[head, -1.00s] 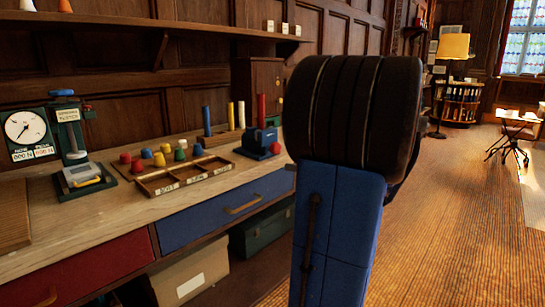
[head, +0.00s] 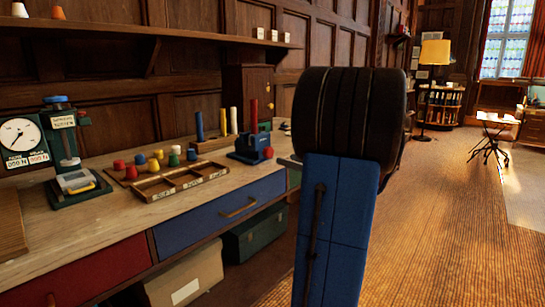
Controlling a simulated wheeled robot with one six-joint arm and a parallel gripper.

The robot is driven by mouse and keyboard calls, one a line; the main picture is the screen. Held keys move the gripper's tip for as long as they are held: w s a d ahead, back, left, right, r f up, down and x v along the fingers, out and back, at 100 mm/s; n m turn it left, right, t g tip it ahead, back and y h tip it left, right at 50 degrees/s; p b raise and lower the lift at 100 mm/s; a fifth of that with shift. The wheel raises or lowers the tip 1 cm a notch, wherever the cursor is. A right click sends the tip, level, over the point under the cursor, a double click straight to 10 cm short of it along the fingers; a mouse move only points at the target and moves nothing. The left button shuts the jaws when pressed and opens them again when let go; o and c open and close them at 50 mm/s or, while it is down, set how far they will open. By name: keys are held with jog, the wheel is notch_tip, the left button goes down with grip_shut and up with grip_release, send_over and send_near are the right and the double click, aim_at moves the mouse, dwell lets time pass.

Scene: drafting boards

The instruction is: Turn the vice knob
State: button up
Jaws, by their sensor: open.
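The vice (head: 248,149) is a small dark blue block standing on the wooden bench top, at the right of the sorting tray. Its round red knob (head: 268,153) faces right and toward the front. Nothing is touching the knob. My blue and black arm rises through the middle right of the head view, to the right of the vice. My gripper and its fingertips do not show in this view.
A divided wooden tray (head: 180,182) and several coloured pegs lie left of the vice. A press with a dial (head: 22,133) stands at the far left. Drawers, including a blue one (head: 222,212), line the bench front. Open floor (head: 440,230) lies to the right.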

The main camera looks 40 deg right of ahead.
aim_at(271, 154)
jog(key=w, duration=0.9)
jog(key=shift+a, duration=0.35)
jog(key=c, duration=1)
jog(key=shift+c, duration=0.2)
jog(key=shift+m, duration=0.3)
